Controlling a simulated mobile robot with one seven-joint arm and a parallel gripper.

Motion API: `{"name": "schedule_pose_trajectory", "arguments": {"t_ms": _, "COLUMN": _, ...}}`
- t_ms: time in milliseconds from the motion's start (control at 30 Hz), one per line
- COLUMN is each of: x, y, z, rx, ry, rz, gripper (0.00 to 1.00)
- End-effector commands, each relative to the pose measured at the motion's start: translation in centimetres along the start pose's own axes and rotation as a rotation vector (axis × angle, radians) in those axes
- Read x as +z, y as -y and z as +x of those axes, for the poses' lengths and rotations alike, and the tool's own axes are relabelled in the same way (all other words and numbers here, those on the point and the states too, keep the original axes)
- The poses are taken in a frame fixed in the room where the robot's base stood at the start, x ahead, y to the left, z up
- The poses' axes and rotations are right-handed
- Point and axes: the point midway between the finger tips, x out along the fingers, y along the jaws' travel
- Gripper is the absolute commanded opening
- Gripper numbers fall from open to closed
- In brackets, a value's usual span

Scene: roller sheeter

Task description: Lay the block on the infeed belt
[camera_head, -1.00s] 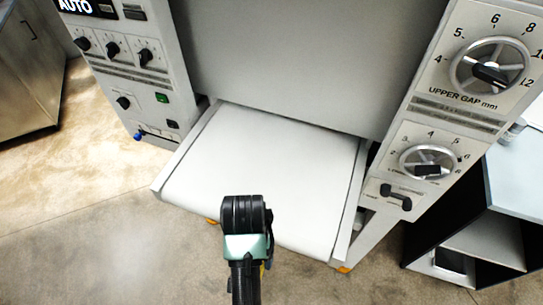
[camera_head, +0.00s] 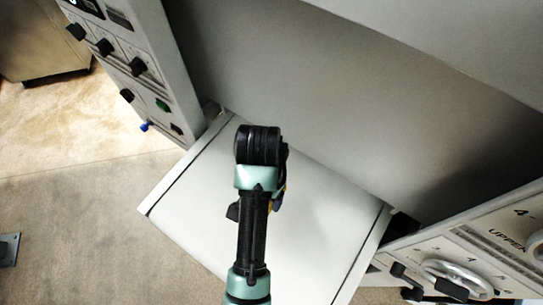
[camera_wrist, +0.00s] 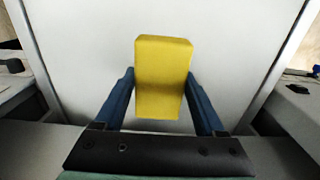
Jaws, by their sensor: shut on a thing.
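The yellow block (camera_wrist: 162,78) is held between the two blue fingers of my gripper (camera_wrist: 161,98) in the wrist view. The fingers press on its left and right sides. The white infeed belt (camera_wrist: 240,50) fills the background behind the block; whether the block touches it I cannot tell. In the head view the belt (camera_head: 310,215) slopes across the lower middle, with my arm over it.
The sheeter's grey front panel (camera_head: 330,100) rises at the belt's far end. A left control panel (camera_head: 125,60) with knobs and a right panel (camera_head: 470,250) with a handwheel flank the belt. Pale side rails (camera_head: 362,255) edge the belt. Bare floor lies to the left.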

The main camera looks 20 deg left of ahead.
Motion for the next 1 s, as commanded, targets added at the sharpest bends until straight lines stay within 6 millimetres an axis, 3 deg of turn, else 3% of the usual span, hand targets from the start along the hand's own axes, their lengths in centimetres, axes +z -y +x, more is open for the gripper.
{"name": "schedule_pose_trajectory", "arguments": {"t_ms": 200, "x": 0.2, "y": -0.1, "z": 3.8, "rx": 0.003, "ry": 0.005, "rz": -0.001, "gripper": 0.00}}
{"name": "schedule_pose_trajectory", "arguments": {"t_ms": 600, "x": 0.1, "y": -0.1, "z": 8.5, "rx": 0.002, "ry": 0.003, "rz": -0.001, "gripper": 0.00}}
{"name": "schedule_pose_trajectory", "arguments": {"t_ms": 1000, "x": 0.1, "y": 0.0, "z": 9.5, "rx": 0.000, "ry": 0.000, "rz": 0.000, "gripper": 0.00}}
